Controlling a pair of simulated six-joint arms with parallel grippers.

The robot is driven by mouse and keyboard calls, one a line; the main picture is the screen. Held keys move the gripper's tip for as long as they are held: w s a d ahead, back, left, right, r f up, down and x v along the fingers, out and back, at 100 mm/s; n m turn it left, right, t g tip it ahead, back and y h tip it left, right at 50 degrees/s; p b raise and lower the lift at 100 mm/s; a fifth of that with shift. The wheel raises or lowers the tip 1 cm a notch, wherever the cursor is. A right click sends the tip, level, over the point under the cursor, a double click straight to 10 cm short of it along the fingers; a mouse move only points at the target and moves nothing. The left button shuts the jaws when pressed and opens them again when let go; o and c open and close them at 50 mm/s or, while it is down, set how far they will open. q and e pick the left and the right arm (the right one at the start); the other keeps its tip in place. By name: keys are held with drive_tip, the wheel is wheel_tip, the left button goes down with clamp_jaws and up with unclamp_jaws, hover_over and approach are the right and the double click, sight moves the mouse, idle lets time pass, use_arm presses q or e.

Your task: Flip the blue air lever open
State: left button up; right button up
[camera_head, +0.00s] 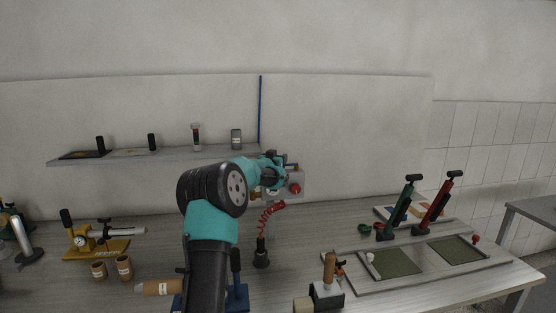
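One teal and black arm of mine rises from the bottom, left of centre, and I take it as my left. Its gripper (275,172) is at the grey wall box (300,184) with a red round button (295,188). The fingers are small and overlap the box, so I cannot tell whether they are open or touching it. A thin blue pipe (260,105) runs down the wall above this spot. I cannot make out the blue air lever; the gripper and wrist cover the area below the pipe. My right gripper is not in view.
A shelf (110,156) with small items is on the wall at left. A red coiled hose (268,215) hangs below the gripper. Green (398,210) and red (437,203) levered tools stand on the bench at right. A yellow-based device (95,248) and brown cylinders (124,267) are at left.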

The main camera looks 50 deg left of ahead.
use_arm(q)
clamp_jaws()
idle(0.4)
drive_tip(key=shift+s, duration=0.1)
idle(0.3)
